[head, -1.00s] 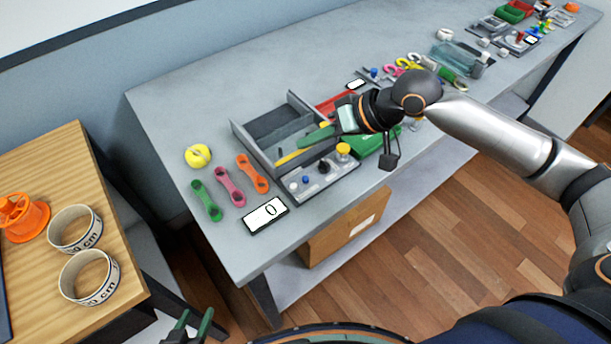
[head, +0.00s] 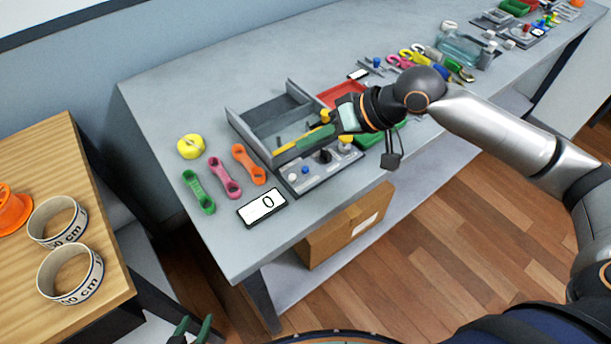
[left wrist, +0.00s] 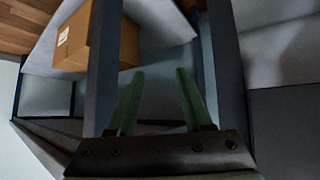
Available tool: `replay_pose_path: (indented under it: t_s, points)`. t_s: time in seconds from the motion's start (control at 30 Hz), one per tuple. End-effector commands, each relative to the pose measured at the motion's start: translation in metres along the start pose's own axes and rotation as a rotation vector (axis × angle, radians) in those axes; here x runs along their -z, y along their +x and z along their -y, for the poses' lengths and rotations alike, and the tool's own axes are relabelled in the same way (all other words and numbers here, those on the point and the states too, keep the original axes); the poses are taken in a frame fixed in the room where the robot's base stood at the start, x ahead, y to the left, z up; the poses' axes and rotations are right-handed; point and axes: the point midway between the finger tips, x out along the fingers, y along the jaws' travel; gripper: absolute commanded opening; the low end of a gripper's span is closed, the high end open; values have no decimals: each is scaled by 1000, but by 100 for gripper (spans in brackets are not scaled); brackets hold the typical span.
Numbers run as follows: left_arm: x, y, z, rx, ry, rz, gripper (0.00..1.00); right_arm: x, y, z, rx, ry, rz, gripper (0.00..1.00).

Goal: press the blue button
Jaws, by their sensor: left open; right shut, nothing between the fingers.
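The blue button (head: 305,170) is a small round knob on the grey control panel (head: 309,179) at the front of the grey workbench, in the head view. A white knob (head: 292,177) stands to its left, a black knob (head: 324,155) and a yellow button (head: 345,142) to its right. My right gripper (head: 300,146) is shut and empty, its green fingers pointing left just behind the panel, over the tray's front side. It appears apart from the blue button. My left gripper (head: 191,330) is open and empty at the bottom edge; its green fingers also show in the left wrist view (left wrist: 160,92).
A grey divided tray (head: 245,135) stands behind the panel, with a yellow tool (head: 284,149) near the fingers. A display reading 0 (head: 262,207) lies in front. A red bin (head: 338,92) is behind my right gripper.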

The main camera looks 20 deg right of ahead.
Motion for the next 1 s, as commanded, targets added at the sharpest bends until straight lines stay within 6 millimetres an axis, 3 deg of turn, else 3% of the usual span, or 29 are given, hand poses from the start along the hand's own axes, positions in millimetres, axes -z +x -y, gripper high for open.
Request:
replay_pose_path:
  t_s: [0.03, 0.17, 0.43, 1.0]
  points:
    - [-13, 10, 1, 0, 0, 4, 50, -6, 9, -7, 0, -1, -1, 0]
    - [-25, 22, -5, -15, 0, 23, 50, -13, 18, -13, 0, -1, -1, 0]
    - [-3, 25, -16, -40, 7, -10, 50, -23, 32, -23, 0, 1, 0, 0]
    - [-6, 25, -14, -39, 10, -4, 50, -24, 33, -24, 0, 0, 0, 0]
